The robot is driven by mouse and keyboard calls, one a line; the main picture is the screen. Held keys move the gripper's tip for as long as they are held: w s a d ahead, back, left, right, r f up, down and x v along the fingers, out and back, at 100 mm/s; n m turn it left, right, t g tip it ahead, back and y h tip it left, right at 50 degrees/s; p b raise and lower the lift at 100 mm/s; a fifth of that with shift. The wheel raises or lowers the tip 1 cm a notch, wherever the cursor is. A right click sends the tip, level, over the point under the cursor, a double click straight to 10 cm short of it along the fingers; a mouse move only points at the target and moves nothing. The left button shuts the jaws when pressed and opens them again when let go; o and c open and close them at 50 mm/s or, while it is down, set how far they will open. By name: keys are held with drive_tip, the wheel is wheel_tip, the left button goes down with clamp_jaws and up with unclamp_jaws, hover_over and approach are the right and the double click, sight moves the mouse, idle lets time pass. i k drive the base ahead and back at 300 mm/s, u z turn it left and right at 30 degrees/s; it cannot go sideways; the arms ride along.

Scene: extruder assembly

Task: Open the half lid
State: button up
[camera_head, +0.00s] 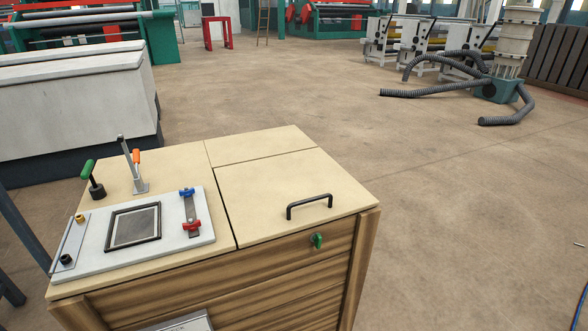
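The half lid (275,192) is a light wooden panel on the right half of the top of a wooden cabinet (285,280). It lies flat and level with the boards around it, so it is closed. A black bar handle (309,206) stands on it near the front right edge. A green knob (317,241) sits on the cabinet's front face just below the lid's front edge. My gripper is not in the frame, and nothing touches the handle.
On the cabinet's left half are a white plate (90,262) with a dark-framed window (133,226), a blue and red clamp (190,212), an orange-tipped lever (137,172) and a green-handled lever (92,178). Open floor (460,230) lies to the right. Grey hoses (430,90) lie further back.

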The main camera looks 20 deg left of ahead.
sight(267, 198)
drive_tip(key=u, duration=1)
drive_tip(key=i, duration=0.7)
